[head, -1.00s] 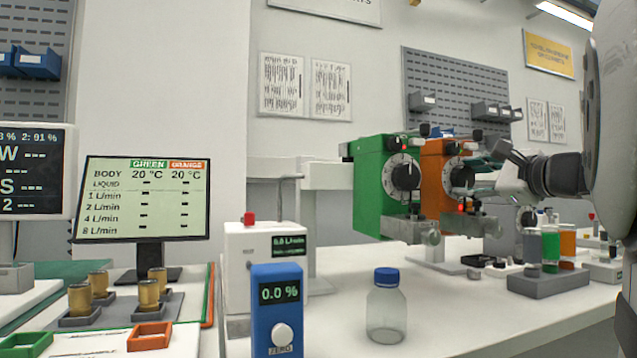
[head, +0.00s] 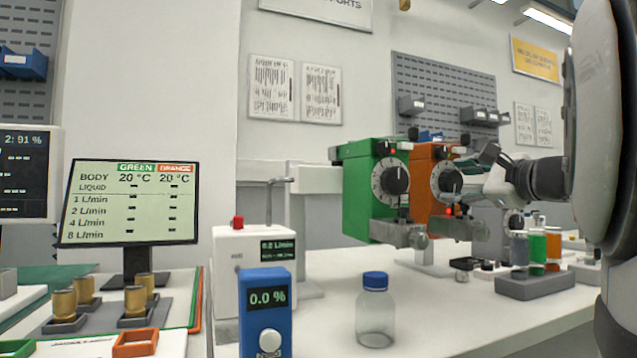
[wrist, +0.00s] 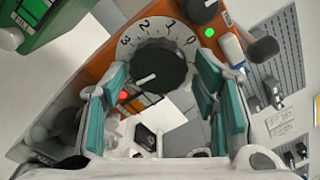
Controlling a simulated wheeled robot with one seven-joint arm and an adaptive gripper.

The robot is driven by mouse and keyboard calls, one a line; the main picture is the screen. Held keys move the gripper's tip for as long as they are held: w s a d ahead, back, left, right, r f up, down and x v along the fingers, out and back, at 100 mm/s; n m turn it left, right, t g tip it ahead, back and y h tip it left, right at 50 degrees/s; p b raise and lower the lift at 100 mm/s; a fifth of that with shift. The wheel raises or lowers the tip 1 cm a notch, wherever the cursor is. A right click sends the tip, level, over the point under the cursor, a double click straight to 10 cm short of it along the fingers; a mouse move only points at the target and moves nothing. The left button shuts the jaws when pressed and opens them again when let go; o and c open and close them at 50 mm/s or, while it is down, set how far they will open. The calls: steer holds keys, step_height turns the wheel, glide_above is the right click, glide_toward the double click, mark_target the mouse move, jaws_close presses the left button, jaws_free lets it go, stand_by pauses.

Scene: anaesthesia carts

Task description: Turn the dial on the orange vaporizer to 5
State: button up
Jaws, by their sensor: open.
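The orange vaporizer (head: 424,171) stands behind and to the right of the green vaporizer (head: 366,195). Its black dial (wrist: 158,67) with a white numbered ring (3, 2, 1, 0 readable) fills the middle of the wrist view; a white mark shows on the knob. In the head view the dial (head: 447,181) is partly covered by my gripper (head: 482,178). In the wrist view my gripper (wrist: 164,72) is open, its teal-padded fingers on either side of the knob. I cannot tell whether the pads touch it.
A second black knob (wrist: 198,8) sits at the wrist view's top edge. A clear blue-capped bottle (head: 375,315), a blue meter reading 0.0 % (head: 265,312) and a white box with a red button (head: 254,265) stand in front. A grey rack of vials (head: 535,284) is at right.

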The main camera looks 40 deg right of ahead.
steer(key=m+p, duration=0.2)
steer(key=m, duration=0.2)
steer(key=shift+p, duration=0.4)
steer(key=m+p, duration=0.2)
steer(key=m, duration=0.1)
steer(key=shift+r+y+p, duration=0.1)
steer(key=shift+y+p, duration=0.2)
steer(key=shift+p, duration=0.05)
steer(key=m+p, duration=0.4)
steer(key=m, duration=0.2)
steer(key=p+v, duration=0.3)
steer(key=v, duration=1)
steer(key=shift+s, duration=0.4)
steer(key=shift+w+p, duration=0.15)
steer(key=shift+p, duration=0.35)
steer(key=w+d+n+p, duration=0.1)
steer(key=w+p, duration=0.3)
steer(key=w+d+n+p, duration=0.1)
steer(key=w+p, duration=0.3)
steer(key=w, duration=0.1)
steer(key=w+d+n+p, duration=0.1)
steer(key=w+p, duration=0.3)
steer(key=shift+w+p, duration=0.25)
steer(key=shift+p, duration=0.15)
